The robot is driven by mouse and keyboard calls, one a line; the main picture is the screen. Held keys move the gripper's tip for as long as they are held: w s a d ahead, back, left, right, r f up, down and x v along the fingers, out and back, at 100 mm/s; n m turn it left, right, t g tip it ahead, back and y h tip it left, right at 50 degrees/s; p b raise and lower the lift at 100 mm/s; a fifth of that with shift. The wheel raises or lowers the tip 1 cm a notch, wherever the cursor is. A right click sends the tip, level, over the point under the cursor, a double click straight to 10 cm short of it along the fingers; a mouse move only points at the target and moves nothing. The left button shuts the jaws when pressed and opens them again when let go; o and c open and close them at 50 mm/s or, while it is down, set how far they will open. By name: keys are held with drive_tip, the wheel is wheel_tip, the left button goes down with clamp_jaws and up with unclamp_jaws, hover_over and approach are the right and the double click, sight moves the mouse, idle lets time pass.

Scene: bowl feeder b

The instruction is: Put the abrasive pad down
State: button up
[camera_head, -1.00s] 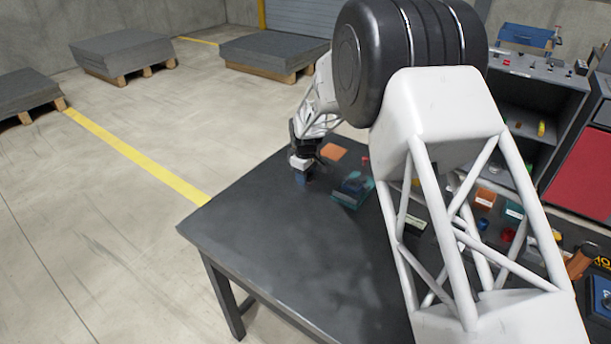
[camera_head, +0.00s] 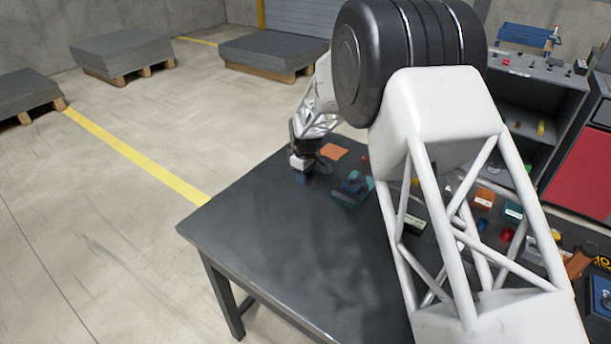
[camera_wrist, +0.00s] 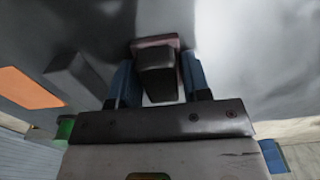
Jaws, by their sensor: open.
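The abrasive pad (camera_wrist: 156,72) shows in the wrist view as a dark block-shaped grip on a thin reddish base. It sits between the two blue fingers of my gripper (camera_wrist: 158,85). The fingers are open, with a narrow light gap visible beside the block. The pad's base appears to be on the dark table, but its contact is hard to see. In the head view, my gripper (camera_head: 302,179) points down at the table's far left part. The pad cannot be made out there.
An orange sheet (camera_head: 333,151) lies behind my gripper on the dark table (camera_head: 270,235). A teal item (camera_head: 352,189) lies to its right. Several small coloured items lie farther right, partly behind my arm. The table's front left is clear.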

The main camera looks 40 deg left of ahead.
drive_tip(key=shift+o, duration=0.5)
drive_tip(key=shift+s+f, duration=0.35)
drive_tip(key=shift+s, duration=0.05)
wheel_tip(320, 180, up, 13)
drive_tip(key=shift+w, duration=0.35)
